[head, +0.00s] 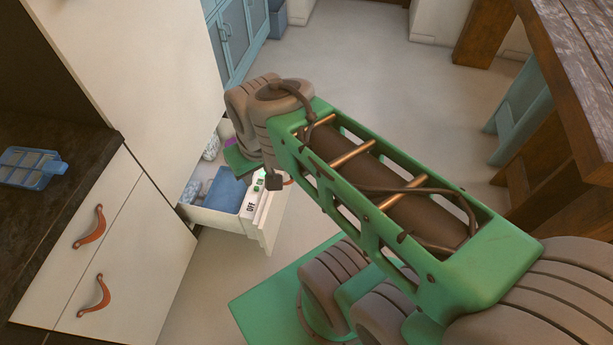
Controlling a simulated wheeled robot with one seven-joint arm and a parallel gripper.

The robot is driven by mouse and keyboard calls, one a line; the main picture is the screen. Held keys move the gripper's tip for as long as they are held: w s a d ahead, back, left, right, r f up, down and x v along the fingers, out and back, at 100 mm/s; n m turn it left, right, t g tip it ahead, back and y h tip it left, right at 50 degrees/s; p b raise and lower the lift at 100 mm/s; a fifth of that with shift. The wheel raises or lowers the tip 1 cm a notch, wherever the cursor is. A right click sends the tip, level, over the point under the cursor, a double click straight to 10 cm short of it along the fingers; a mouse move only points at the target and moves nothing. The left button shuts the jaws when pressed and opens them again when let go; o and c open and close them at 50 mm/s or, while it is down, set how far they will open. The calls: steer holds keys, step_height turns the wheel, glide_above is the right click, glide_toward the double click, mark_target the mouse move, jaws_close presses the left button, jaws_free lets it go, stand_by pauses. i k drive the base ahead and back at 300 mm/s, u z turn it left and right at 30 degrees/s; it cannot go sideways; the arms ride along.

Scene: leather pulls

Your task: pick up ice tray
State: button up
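A blue tray with several pale-filled compartments and a tab at its right end, which looks like the ice tray (30,167), lies flat on the dark counter at the far left. My arm reaches from the lower right to above an open drawer (226,219). My gripper (258,174) is at the arm's far end over this drawer, well to the right of the tray. It is mostly hidden behind my wrist, so its fingers cannot be made out.
The open drawer holds a plain blue container (226,188), a white box marked OFF (253,203) and pale bagged items. Closed white drawers with leather pulls (90,228) stand below the dark counter (60,205). A wooden table (575,75) is at right. The middle floor is clear.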

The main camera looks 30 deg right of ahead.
mark_target(32, 168)
steer(key=u, duration=1.15)
